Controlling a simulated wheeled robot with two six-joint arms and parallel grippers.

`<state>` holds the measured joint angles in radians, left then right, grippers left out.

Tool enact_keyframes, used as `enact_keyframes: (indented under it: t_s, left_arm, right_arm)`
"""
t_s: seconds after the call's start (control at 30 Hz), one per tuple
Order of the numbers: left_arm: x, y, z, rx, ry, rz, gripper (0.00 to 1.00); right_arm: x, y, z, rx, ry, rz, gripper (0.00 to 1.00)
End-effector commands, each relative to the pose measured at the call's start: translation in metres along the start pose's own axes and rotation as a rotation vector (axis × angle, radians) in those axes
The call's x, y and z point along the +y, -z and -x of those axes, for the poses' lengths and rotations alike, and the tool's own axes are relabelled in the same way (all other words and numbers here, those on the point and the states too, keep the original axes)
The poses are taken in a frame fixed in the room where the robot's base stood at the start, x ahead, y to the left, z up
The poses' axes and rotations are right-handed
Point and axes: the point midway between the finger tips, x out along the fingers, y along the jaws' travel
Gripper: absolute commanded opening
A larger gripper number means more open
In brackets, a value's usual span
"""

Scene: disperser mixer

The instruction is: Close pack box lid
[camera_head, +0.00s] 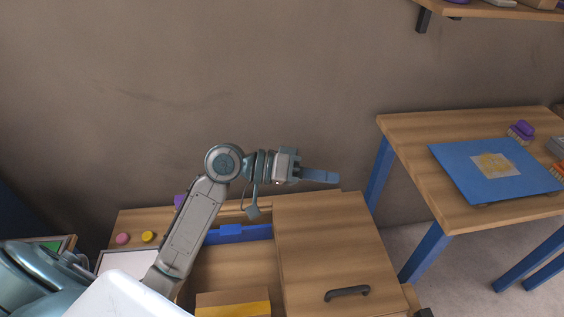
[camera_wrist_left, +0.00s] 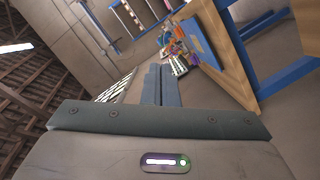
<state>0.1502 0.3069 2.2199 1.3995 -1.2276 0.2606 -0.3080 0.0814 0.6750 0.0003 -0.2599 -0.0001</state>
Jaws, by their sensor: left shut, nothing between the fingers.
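The wooden pack box (camera_head: 232,270) stands at the lower middle of the head view, with its left part uncovered. A flat wooden panel with a black handle (camera_head: 347,293), seemingly the lid (camera_head: 325,240), covers the right part. I cannot tell how the lid is hinged or whether it slides. My left gripper (camera_head: 321,176) is shut and empty, pointing right near the panel's far edge. I cannot tell its height above it. In the left wrist view its two fingers (camera_wrist_left: 161,85) lie together. My right gripper is not in view.
A blue piece (camera_head: 238,233) and a yellow piece (camera_head: 232,307) show at the opening. Pink (camera_head: 122,238) and yellow (camera_head: 148,236) round items lie left. A wooden table with blue legs (camera_head: 400,130) holds a blue mat (camera_head: 470,177) at right. The wall is behind; a shelf (camera_head: 500,10) hangs above.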

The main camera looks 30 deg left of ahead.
Motion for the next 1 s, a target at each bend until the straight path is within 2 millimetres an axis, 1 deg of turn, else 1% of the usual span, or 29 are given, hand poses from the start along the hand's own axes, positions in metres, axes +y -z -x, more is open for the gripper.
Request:
enact_keyframes:
  t_s: [0.03,0.1,0.13,0.2,0.6,1.0]
  left_arm:
    - [0.012,0.013,0.003,0.003,0.002,-0.001,0.00]
    - [0.018,0.024,0.005,0.006,0.005,-0.001,0.00]
    - [0.013,0.019,0.007,0.005,0.009,-0.002,0.00]
    - [0.011,0.015,0.015,0.004,0.010,-0.004,0.00]
    - [0.019,0.011,0.053,0.002,0.009,-0.001,0.00]
    - [0.025,0.008,0.083,0.002,0.007,-0.002,0.00]
  right_arm:
    - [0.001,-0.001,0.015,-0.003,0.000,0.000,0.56]
    - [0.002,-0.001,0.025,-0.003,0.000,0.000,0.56]
    - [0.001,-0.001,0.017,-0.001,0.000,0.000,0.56]
    - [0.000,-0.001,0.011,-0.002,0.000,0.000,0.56]
    - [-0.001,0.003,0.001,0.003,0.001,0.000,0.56]
    - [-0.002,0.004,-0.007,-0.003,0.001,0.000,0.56]
